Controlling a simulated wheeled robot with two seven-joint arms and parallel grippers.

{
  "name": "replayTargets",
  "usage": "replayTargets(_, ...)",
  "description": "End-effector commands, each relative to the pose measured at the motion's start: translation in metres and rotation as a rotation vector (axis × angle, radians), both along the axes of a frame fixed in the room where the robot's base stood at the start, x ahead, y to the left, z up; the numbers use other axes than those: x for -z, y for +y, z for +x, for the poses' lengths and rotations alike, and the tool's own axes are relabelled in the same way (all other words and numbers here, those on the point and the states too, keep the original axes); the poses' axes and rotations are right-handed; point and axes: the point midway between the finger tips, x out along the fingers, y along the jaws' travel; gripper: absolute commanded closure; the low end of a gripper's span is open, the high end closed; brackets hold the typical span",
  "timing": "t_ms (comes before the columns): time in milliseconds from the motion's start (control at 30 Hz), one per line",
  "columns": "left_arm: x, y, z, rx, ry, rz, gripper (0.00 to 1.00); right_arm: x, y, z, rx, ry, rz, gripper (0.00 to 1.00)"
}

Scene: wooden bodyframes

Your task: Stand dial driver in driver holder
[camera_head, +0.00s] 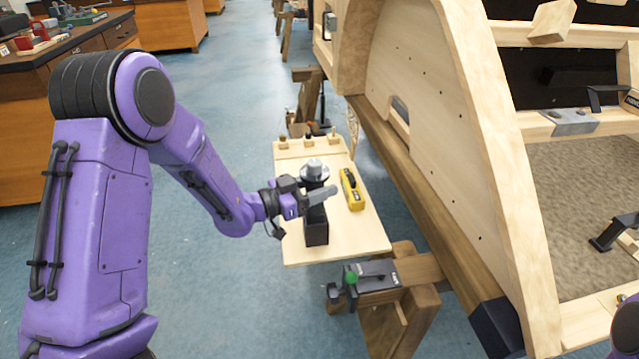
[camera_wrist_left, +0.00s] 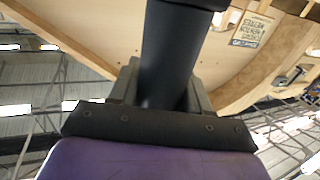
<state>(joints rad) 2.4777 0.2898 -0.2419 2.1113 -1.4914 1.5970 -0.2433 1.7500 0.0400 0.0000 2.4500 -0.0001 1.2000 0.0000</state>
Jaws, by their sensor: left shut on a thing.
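The dial driver (camera_head: 314,172) has a grey, disc-like top and a dark shaft, and it looks roughly upright. My left gripper (camera_head: 312,195) is shut on it above the small wooden table. In the left wrist view, the driver's thick black shaft (camera_wrist_left: 172,60) stands between the fingers. A black, upright block (camera_head: 316,230), apparently the driver holder, is on the table directly below the gripper. The gripper covers the part between driver and block, so I cannot tell whether the driver's lower end is inside it. My right gripper is out of view.
A yellow tool (camera_head: 352,189) lies on the table (camera_head: 345,248) just right of the block. Small wooden pegs line the table's far edge. A large wooden bodyframe (camera_head: 430,110) rises close on the right.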

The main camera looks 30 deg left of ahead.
Motion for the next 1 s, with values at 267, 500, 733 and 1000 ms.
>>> replayTargets(267, 0.011, 0.000, 0.001, 0.000, -0.004, -0.001, 0.92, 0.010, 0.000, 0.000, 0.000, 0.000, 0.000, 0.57)
replayTargets(500, 0.010, 0.000, 0.001, 0.000, -0.004, -0.001, 0.92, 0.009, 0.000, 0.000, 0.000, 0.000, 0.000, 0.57)
replayTargets(733, 0.014, 0.000, 0.000, 0.000, -0.004, -0.001, 0.92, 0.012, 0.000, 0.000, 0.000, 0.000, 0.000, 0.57)
replayTargets(1000, 0.020, 0.000, 0.001, 0.000, -0.004, -0.001, 0.92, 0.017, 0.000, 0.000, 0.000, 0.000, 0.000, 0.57)
